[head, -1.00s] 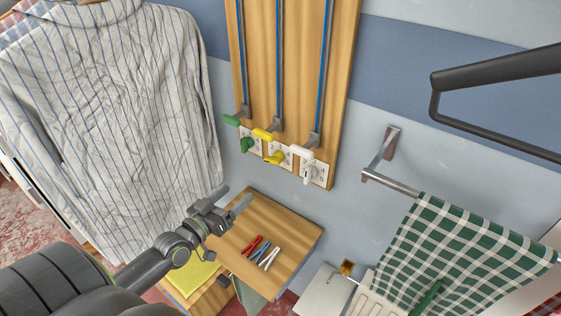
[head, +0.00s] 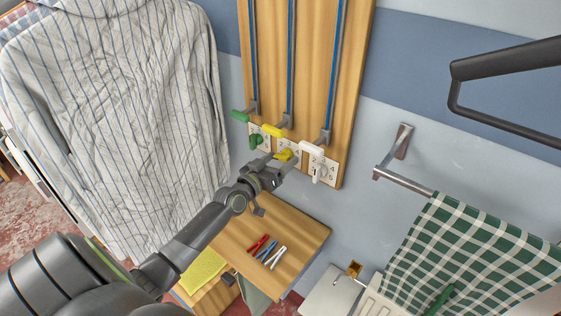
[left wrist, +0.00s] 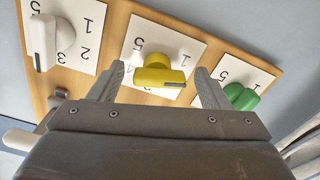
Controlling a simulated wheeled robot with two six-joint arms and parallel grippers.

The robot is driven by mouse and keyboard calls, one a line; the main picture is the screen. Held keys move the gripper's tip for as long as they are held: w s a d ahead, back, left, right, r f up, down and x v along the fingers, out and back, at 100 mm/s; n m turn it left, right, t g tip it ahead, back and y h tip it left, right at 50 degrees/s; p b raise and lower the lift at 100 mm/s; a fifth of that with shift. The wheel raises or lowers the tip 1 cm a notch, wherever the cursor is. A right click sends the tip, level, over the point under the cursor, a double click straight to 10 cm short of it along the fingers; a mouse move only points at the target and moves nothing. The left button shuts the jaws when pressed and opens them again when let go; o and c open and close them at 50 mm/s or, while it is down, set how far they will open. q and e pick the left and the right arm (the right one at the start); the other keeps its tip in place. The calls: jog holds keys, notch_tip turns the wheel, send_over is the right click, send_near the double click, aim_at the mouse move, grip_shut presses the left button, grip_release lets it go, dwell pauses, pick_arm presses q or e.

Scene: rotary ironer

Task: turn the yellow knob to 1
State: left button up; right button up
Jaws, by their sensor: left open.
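The yellow knob (head: 284,155) sits on the middle white number plate, low on the wooden board. My left gripper (head: 280,163) is at this knob and partly covers it. In the left wrist view the yellow knob (left wrist: 160,72) lies between the two open fingers of my left gripper (left wrist: 158,78), with a gap on each side. The knob has a dark mark at its lower edge. The plate (left wrist: 188,45) shows 5 and 1 beside it and a partly covered 3 and 4; I see no clear 2. My right gripper is not in view.
A green knob (head: 255,140) and a white knob (head: 320,170) flank it closely. Green, yellow (head: 272,131) and white levers are above. A striped shirt (head: 120,110) hangs left; a checked cloth (head: 450,250) hangs right.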

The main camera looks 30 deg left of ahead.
pick_arm(q)
jog(key=shift+w, duration=0.4)
jog(key=c, duration=1)
jog(key=shift+d+n, duration=0.1)
jog(key=shift+n, duration=1.4)
jog(key=o, duration=1)
jog(key=s+a+p, duration=0.1)
jog(key=s, duration=1.6)
jog(key=shift+s+a+p, duration=0.2)
jog(key=shift+p, duration=0.15)
